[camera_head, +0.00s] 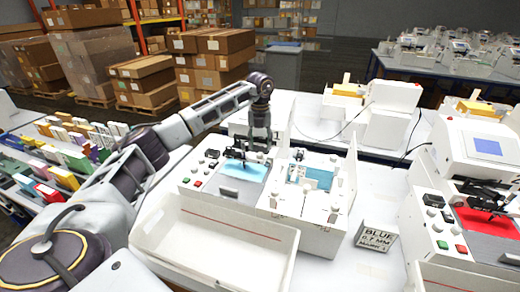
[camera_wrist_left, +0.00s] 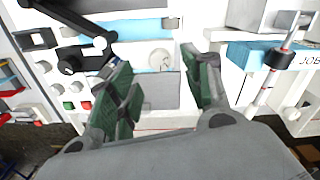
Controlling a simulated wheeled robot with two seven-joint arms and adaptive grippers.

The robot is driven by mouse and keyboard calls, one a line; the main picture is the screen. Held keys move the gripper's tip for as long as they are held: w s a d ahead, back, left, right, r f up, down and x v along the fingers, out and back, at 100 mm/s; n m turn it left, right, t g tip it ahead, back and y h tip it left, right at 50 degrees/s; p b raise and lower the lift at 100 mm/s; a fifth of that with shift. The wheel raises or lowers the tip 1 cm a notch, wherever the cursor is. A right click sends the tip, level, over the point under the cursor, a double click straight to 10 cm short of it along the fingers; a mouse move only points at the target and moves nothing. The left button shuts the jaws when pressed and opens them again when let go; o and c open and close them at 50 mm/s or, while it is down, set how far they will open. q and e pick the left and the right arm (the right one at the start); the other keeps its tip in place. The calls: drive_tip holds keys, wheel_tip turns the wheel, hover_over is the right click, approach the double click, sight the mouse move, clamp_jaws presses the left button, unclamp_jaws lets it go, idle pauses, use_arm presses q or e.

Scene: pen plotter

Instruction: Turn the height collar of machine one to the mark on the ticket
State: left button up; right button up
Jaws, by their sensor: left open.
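Machine one (camera_head: 228,198) is the white plotter with a light-blue sheet (camera_head: 242,169) on its bed. My right gripper is not in view.
A white open tray (camera_head: 215,244) stands in front of the machine. Its opened right section holds a blue item (camera_head: 313,178). Another plotter with a red sheet (camera_head: 485,222) is at the right. A rack of colourful packets (camera_head: 62,150) is at left. In the wrist view, a black-collared rod (camera_wrist_left: 276,60) stands right of the fingers.

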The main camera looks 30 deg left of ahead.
sight(260, 154)
use_arm(q)
wheel_tip(260, 154, up, 7)
idle(0.4)
drive_tip(key=shift+s, duration=0.1)
idle(0.6)
